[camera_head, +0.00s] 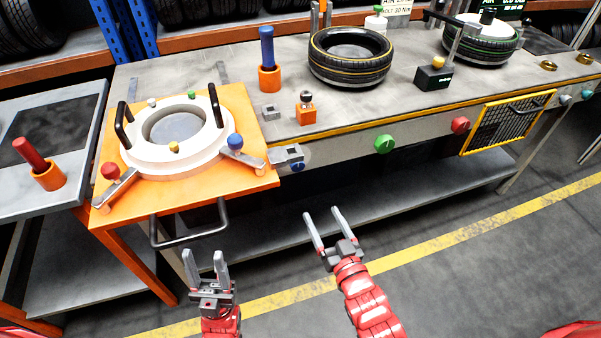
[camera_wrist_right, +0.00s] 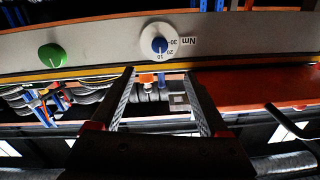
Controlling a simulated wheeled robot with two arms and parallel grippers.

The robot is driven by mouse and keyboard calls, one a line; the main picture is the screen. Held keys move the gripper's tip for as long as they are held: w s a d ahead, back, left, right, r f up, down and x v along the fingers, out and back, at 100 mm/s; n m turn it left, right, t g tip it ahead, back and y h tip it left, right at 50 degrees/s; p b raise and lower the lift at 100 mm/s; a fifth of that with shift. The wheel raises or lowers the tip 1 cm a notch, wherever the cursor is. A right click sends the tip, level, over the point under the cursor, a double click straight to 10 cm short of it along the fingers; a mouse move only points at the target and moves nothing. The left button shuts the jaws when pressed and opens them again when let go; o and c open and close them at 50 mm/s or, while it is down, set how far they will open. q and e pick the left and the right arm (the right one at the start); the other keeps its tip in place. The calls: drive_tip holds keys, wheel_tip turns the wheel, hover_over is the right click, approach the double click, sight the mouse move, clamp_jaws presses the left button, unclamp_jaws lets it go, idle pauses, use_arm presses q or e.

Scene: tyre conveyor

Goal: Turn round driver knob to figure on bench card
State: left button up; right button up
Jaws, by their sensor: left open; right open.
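The driver knob (camera_head: 298,167) is small and blue, on the bench's front face below the grey block. In the right wrist view the blue knob (camera_wrist_right: 159,45) sits on a round white dial marked 10, 20, 30, with an Nm label beside it. Its exact pointer setting is hard to read. The bench card (camera_head: 397,6) at the top edge is cut off; its lower line seems to read BOLT 20 Nm. My right gripper (camera_head: 322,212) is open and empty, below and apart from the knob. My left gripper (camera_head: 204,253) is open and empty, below the orange plate.
A green knob (camera_head: 384,144) and a red knob (camera_head: 460,125) are further right on the bench front. A black handle (camera_head: 190,238) juts from the orange plate (camera_head: 105,218) between my left gripper and the bench. The floor before the bench is clear.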

sight(299, 167)
drive_tip(key=p+x, duration=0.1)
drive_tip(key=x, duration=1.5)
drive_tip(key=shift+w+d, duration=0.1)
clamp_jaws()
